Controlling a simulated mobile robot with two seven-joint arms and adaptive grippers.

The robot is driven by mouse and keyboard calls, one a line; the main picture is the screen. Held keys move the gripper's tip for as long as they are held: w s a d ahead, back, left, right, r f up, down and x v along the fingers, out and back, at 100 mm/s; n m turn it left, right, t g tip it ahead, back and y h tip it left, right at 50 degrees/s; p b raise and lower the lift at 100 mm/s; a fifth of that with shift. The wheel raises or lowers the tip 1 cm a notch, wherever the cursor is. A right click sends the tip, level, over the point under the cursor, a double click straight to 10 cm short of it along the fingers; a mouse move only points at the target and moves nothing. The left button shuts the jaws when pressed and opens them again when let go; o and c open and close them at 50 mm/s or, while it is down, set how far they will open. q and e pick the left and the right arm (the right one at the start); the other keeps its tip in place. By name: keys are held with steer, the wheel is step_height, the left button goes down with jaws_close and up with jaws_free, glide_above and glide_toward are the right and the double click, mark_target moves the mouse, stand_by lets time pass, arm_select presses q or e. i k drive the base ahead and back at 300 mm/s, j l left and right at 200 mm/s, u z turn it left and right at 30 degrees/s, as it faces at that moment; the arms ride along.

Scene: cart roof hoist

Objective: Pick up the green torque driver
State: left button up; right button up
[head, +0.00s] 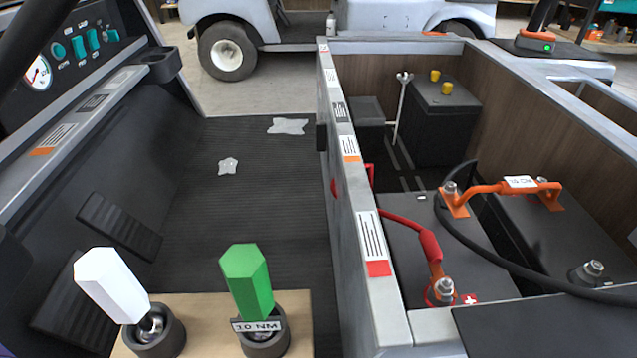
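The green torque driver (248,283) stands handle up, leaning slightly left, in a dark round holder (268,345) on a light wooden board (205,305) at the bottom of the head view. A small "10 NM" label (257,326) sits at the base of its handle. A white driver (111,286) of similar shape leans left in another dark holder (160,338) on the same board. The lower ends of both drivers are hidden in the holders. Neither of my grippers shows in this view.
A grey wall (352,200) divides the footwell from a battery bay right of the board. Black batteries (430,262) there carry red (412,228) and orange (505,188) cables. A dashboard (90,80) and pedals (119,226) are left. The dark ribbed floor (265,190) is mostly open, with two pale scraps.

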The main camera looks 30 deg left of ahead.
mark_target(244, 268)
steer(key=u, duration=0.75)
